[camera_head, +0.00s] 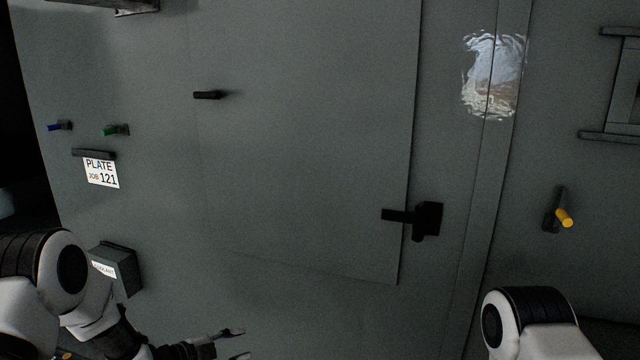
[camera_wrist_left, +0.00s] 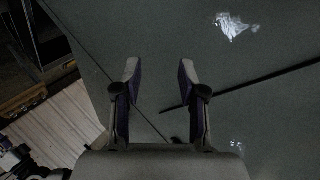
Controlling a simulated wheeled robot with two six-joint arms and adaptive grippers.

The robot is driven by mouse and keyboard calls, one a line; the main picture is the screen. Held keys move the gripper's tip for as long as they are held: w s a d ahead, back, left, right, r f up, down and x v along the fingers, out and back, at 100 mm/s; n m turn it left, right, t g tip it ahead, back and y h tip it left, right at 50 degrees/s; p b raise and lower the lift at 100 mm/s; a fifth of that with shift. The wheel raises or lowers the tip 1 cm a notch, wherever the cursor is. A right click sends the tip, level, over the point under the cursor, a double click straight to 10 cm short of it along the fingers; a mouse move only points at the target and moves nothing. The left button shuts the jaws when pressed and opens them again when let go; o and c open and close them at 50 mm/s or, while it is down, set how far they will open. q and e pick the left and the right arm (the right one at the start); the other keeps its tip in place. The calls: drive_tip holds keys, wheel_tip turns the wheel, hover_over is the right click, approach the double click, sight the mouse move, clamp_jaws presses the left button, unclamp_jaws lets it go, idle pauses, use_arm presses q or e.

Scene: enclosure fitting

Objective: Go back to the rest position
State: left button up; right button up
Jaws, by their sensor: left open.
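My left gripper (camera_head: 238,343) is at the bottom of the head view, in front of the grey enclosure wall (camera_head: 290,180). Its fingers are apart with nothing between them. In the left wrist view, my left gripper (camera_wrist_left: 158,78) shows two spread fingers with the grey surface behind them. My left arm comes in from the lower left of the head view. A white and black link of my right arm shows at the lower right of the head view, but its gripper is out of view.
The wall carries a door panel with a black latch (camera_head: 425,220), a black handle (camera_head: 208,95), a yellow-tipped lever (camera_head: 563,216), blue (camera_head: 58,126) and green (camera_head: 115,130) knobs, a label "PLATE JOB 121" (camera_head: 101,172) and a grey box (camera_head: 118,268) near my left arm.

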use_arm(q)
drive_tip(key=s+f+n+g+y+b, duration=0.1)
drive_tip(key=s+f+n+g+y, duration=0.65)
drive_tip(key=s+f, duration=1.5)
drive_tip(key=s+a+r+n+g+y, duration=0.1)
drive_tip(key=s+a+n, duration=0.2)
drive_tip(key=s, duration=0.6)
drive_tip(key=s+a+n+g, duration=0.1)
drive_tip(key=s+a+n, duration=0.2)
drive_tip(key=s+n, duration=0.5)
drive_tip(key=shift+s+a+r+y, duration=0.25)
drive_tip(key=shift+s+r+y, duration=0.15)
drive_tip(key=shift+s, duration=0.1)
drive_tip(key=shift+w, duration=0.1)
drive_tip(key=shift+o, duration=0.4)
